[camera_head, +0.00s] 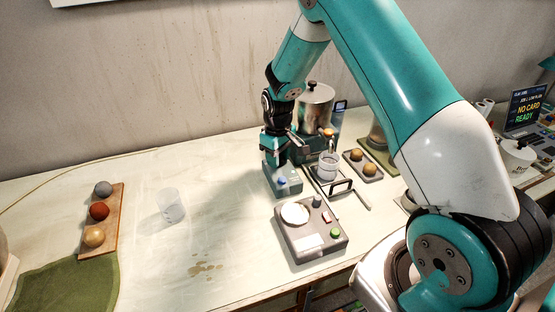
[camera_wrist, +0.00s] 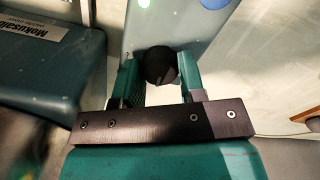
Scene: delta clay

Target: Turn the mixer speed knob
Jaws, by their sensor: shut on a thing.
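The mixer speed knob (camera_wrist: 160,66) is a dark round knob on a pale blue-grey control box (camera_wrist: 178,22) in the wrist view. The box also shows in the head view (camera_head: 288,186), with a blue button on top. My gripper (camera_wrist: 158,70) has a teal finger on each side of the knob and is shut on it. In the head view my gripper (camera_head: 273,160) points down at the back of the box and hides the knob. A green light and a blue button show beyond the knob in the wrist view.
A metal pot (camera_head: 316,104) stands close behind my gripper, and a clear cup (camera_head: 328,166) stands to its right. A grey device (camera_head: 309,246) with a white round plate sits in front. A beaker (camera_head: 171,206) and a wooden board (camera_head: 107,228) with balls are left, with clear table between.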

